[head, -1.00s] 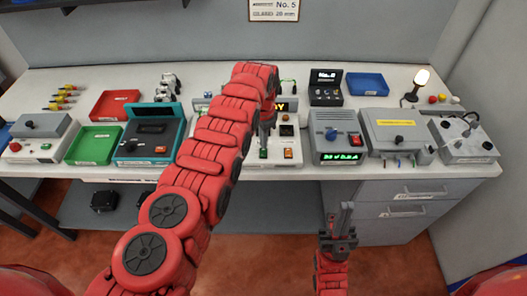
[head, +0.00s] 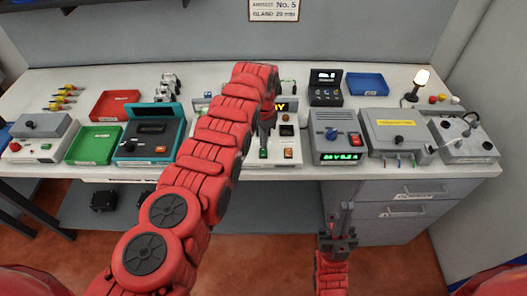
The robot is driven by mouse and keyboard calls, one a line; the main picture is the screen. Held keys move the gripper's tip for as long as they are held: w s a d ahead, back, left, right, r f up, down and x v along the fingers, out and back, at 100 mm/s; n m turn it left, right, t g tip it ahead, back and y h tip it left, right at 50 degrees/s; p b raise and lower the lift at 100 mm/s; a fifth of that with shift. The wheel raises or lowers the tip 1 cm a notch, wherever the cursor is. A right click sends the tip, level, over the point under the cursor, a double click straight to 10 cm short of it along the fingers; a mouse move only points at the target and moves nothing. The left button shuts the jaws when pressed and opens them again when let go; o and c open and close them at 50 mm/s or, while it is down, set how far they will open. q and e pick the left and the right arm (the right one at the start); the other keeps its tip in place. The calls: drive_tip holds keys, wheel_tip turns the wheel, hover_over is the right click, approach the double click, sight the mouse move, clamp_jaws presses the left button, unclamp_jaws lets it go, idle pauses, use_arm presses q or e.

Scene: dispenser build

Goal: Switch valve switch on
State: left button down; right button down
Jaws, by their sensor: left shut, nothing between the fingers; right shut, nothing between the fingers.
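A white device (head: 286,160) stands in the middle of the bench, partly hidden by my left arm. It carries a small green switch (head: 263,154), an orange-red switch (head: 289,152) and dark parts above. I cannot read which one is the valve switch. My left gripper (head: 264,142) points down over this device, its tips at or just above the green switch; I cannot tell if they touch. It is shut and empty. My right gripper (head: 346,208) is shut and empty, low in front of the bench, pointing up.
To the left are a teal device (head: 150,140), a green tray (head: 94,145) and a red tray (head: 115,105).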

use_arm(q)
drive_tip(key=shift+f+b, duration=1.05)
idle(0.4)
drive_tip(key=shift+s+r, duration=0.1)
drive_tip(key=shift+r, duration=0.05)
drive_tip(key=shift+r+p, duration=0.6)
drive_tip(key=shift+p, duration=0.15)
wheel_tip(320, 180, up, 4)
drive_tip(key=p, duration=0.3)
drive_tip(key=shift+f, duration=0.1)
drive_tip(key=shift+r+p, duration=0.45)
drive_tip(key=shift+r, duration=0.5)
